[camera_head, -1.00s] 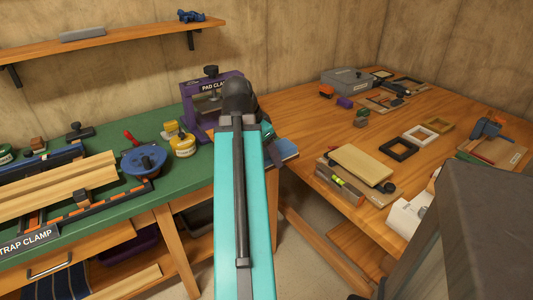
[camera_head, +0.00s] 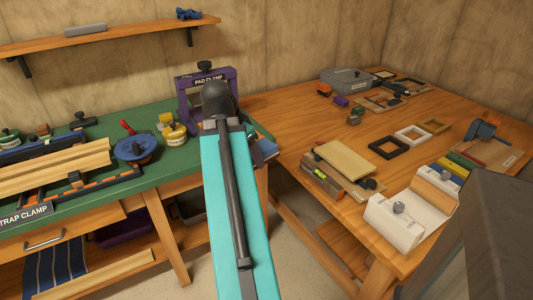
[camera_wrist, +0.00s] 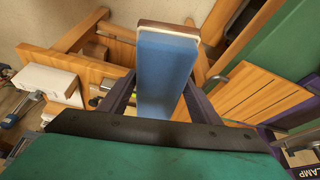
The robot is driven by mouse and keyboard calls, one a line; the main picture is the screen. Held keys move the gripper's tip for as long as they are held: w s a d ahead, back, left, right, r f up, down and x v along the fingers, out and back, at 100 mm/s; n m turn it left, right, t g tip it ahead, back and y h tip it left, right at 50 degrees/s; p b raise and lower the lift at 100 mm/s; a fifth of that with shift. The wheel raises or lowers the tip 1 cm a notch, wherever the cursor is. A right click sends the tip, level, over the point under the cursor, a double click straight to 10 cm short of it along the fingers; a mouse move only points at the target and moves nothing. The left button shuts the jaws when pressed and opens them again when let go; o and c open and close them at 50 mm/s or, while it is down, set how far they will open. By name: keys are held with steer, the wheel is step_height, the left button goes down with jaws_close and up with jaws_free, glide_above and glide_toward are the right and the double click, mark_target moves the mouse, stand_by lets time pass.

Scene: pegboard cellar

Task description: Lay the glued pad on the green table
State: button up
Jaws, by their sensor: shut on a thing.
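The glued pad (camera_wrist: 166,75) is a blue block with a pale layer and a brown layer at its far end. My gripper (camera_wrist: 150,100) is shut on it, with one dark finger on each side in the wrist view. In the head view a blue part of the pad (camera_head: 265,150) shows just right of my arm, by the table's right end; the arm hides my gripper there. The green table (camera_head: 170,170) spans the left, its right part behind my arm. I cannot tell the pad's exact height against the tabletop.
A purple pad clamp (camera_head: 185,87) stands behind my arm. A yellow pot (camera_head: 174,135), a blue round dish (camera_head: 137,148) and a strap clamp (camera_head: 25,215) occupy the green table. A wooden bench (camera_head: 290,135) with frames and tools stands right, past a gap.

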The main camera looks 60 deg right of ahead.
steer(key=w+a+f+n+t, duration=0.25)
steer(key=w+a+n, duration=0.55)
steer(key=w+a, duration=1.3)
steer(key=w+a+n+t+y, duration=0.2)
steer(key=w+a+n, duration=0.5)
steer(key=a, duration=0.6)
steer(key=w+a+n+t+y, duration=0.1)
steer(key=w+a+n+y, duration=0.1)
steer(key=w+a+n, duration=0.5)
steer(key=shift+w+a+r+t, duration=0.35)
steer(key=shift+w+a, duration=0.6)
steer(key=shift+a, duration=2.1)
